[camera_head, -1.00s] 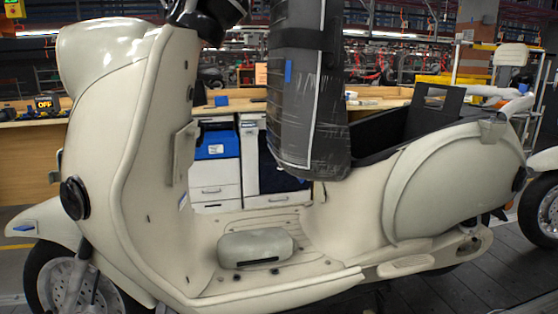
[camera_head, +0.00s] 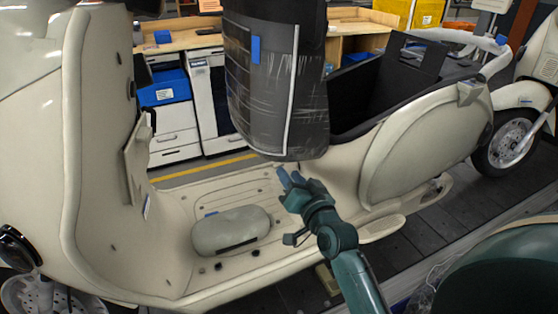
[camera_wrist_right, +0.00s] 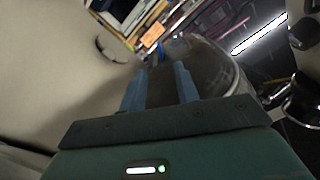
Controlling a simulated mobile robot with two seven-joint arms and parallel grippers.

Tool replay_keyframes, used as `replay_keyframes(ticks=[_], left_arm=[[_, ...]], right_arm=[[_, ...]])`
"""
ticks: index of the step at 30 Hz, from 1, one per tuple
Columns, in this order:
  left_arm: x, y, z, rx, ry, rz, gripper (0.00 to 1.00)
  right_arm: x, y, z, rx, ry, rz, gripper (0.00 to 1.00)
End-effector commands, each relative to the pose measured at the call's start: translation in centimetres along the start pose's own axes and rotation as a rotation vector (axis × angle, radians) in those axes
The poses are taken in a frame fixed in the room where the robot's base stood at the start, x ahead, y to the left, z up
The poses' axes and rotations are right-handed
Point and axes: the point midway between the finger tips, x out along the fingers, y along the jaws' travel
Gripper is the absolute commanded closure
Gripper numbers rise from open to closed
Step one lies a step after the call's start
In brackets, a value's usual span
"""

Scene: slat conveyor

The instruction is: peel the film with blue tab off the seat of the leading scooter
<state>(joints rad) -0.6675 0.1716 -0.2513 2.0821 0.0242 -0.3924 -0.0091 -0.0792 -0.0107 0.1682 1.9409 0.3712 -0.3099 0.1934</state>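The leading cream scooter (camera_head: 330,205) fills the head view. Its dark seat (camera_head: 270,90) stands tilted up, wrapped in clear, wrinkled film with a light strip down it. A blue tab (camera_head: 255,50) shows on the film at the seat's upper middle. My right gripper (camera_head: 284,178) is just below the seat's lower end, over the footboard, well below the tab. In the right wrist view its two blue fingers (camera_wrist_right: 160,88) are apart with nothing clearly held between them. A film-covered form (camera_wrist_right: 215,62), apparently the seat, lies beyond them. My left gripper is not in view.
A grey-beige bundle (camera_head: 232,231) lies on the footboard. The open bay (camera_head: 375,92) under the seat is behind it. A second scooter (camera_head: 530,95) stands at right. A wooden bench (camera_head: 190,40) and white drawer units (camera_head: 175,140) are behind. The dark slats (camera_head: 440,240) are in front.

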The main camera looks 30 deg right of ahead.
Motion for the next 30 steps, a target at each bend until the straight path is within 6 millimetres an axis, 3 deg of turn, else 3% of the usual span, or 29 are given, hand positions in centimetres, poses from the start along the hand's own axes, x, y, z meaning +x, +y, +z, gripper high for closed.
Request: replay_keyframes(ticks=[6, 12, 25, 30], left_arm=[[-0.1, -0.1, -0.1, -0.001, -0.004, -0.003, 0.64], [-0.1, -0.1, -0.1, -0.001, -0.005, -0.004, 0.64], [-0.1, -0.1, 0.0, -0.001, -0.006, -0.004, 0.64], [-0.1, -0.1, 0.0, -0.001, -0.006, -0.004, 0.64]], right_arm=[[4.3, -0.1, -0.1, -0.002, 0.001, -0.001, 0.69], [6.6, 0.0, 0.0, -0.002, 0.000, 0.000, 0.69], [7.3, 0.0, 0.0, -0.002, 0.000, 0.000, 0.70], [7.3, 0.0, 0.0, -0.003, 0.000, 0.000, 0.84]])
